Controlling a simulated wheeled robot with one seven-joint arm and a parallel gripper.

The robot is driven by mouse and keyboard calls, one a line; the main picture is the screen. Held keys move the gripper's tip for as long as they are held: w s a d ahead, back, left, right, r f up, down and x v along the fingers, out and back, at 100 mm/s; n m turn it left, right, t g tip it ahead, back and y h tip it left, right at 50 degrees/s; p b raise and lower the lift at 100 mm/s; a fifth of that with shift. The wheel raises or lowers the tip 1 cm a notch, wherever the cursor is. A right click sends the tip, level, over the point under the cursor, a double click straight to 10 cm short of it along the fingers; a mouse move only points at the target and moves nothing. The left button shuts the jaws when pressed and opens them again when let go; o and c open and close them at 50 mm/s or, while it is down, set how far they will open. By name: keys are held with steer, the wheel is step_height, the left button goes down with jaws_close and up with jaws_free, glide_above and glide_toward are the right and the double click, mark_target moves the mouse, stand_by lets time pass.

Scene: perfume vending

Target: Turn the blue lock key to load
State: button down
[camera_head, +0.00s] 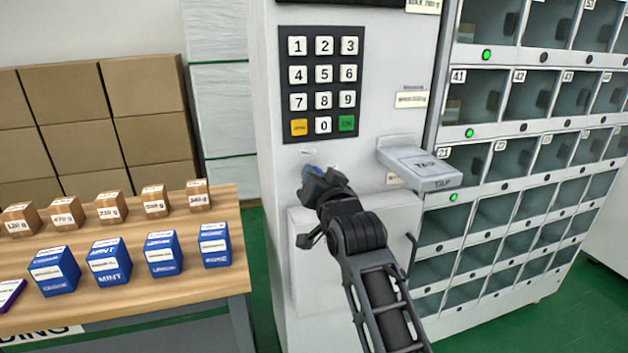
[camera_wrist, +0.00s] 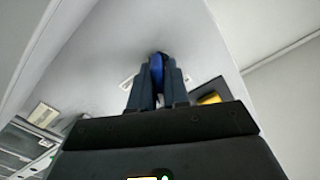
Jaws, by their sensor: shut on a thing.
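The blue lock key (camera_wrist: 156,68) is on the front panel of the white vending machine (camera_head: 270,100), just below the keypad. In the wrist view it sits between the two dark fingers of my gripper (camera_wrist: 156,82), which are shut on it. In the head view only a small bit of blue key (camera_head: 308,169) shows at the tip of my gripper (camera_head: 318,181). My gripper hides most of the key and the labels around it, so I cannot tell which way the key points.
A keypad (camera_head: 321,85) is above the key. Glass-door compartments (camera_head: 530,150) fill the right side. A wooden table (camera_head: 120,240) with blue and brown boxes stands at the left.

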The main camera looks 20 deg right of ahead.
steer(key=m+b, duration=0.1)
steer(key=m, duration=0.5)
steer(key=shift+f, duration=0.15)
steer(key=m, duration=0.6)
steer(key=shift+d+f, duration=0.1)
steer(key=shift+d, duration=0.05)
steer(key=shift+m, duration=0.3)
steer(key=c, duration=1.2)
jaws_free()
steer(key=s, duration=0.7)
steer(key=shift+s, duration=0.4)
